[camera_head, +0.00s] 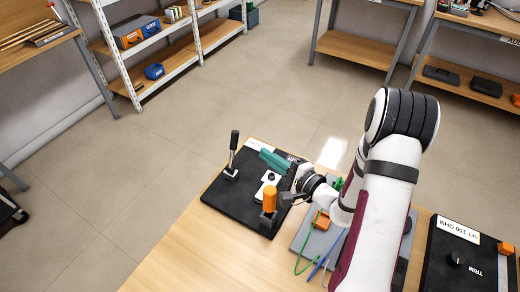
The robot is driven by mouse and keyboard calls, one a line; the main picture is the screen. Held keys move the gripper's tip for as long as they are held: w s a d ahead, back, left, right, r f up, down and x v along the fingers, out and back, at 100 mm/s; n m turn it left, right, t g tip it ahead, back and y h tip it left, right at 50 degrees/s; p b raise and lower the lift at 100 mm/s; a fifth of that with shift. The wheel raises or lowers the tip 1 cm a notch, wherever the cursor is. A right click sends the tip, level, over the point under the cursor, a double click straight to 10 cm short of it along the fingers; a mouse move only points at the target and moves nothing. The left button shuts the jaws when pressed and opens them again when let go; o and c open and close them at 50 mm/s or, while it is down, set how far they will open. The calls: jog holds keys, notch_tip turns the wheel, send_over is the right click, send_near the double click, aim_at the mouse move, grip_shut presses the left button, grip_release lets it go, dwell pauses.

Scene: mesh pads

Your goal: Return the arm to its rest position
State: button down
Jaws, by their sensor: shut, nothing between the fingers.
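My white arm comes in from the lower right and bends down over the wooden table (165,272). My gripper (270,158) has teal fingers that point left over the black panel (221,203) on the table's left part. The fingers look shut, with nothing seen between them. The gripper is close to the panel's far edge; I cannot tell how high above it. My arm hides part of the table and of the boards behind it.
The black panel bears an upright black lever (233,155) and an orange-topped handle (270,198), both close to my gripper. A grey board (304,240) with green and blue wires lies partly under my arm. Another black panel (447,256) with a knob lies right. Shelves stand beyond open floor.

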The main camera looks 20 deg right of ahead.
dwell(0.4)
jog(key=s+a+r+n+g+y, duration=0.2)
jog(key=a+r+n+g+y, duration=0.15)
jog(key=a+r+n, duration=0.4)
jog(key=s+a+r+n+g+y, duration=0.2)
jog(key=s+a+r+n+g, duration=0.15)
jog(key=s+a+g, duration=0.85)
jog(key=s+d+f+h, duration=0.3)
jog(key=s+d+h, duration=0.8)
jog(key=s, duration=0.5)
jog(key=shift+n+t, duration=0.3)
jog(key=shift+t, duration=0.05)
